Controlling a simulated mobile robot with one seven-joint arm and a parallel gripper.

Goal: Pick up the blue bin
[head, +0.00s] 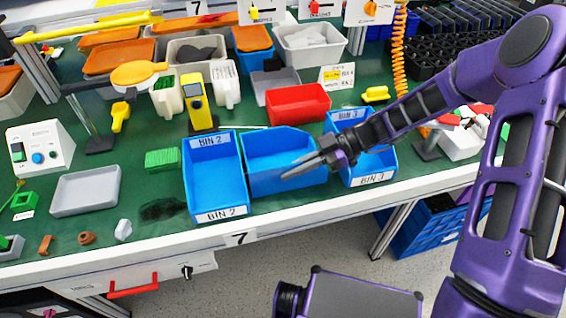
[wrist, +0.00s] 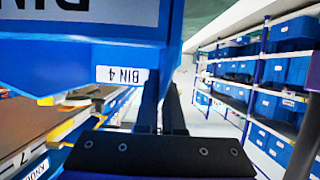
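Three blue bins stand in a row along the bench front in the head view. The left bin (head: 214,172) is labelled BIN 2 and the right bin (head: 378,164) BIN 3. The middle blue bin (head: 268,158) shows no label there and sits at an angle between them. My gripper (head: 290,170) reaches in from the right, its dark fingers overlapping the middle bin's right side. In the wrist view, a blue bin (wrist: 60,65) fills the upper left, close to the narrow finger gap (wrist: 163,105). I cannot tell whether the fingers touch or clasp its wall.
A red bin (head: 298,104) and a yellow device (head: 201,103) stand behind the bins. A grey tray (head: 86,191) and a green block (head: 162,159) lie to the left. The green bench top has an open patch behind the tray. Shelves of blue bins (wrist: 270,70) show in the wrist view.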

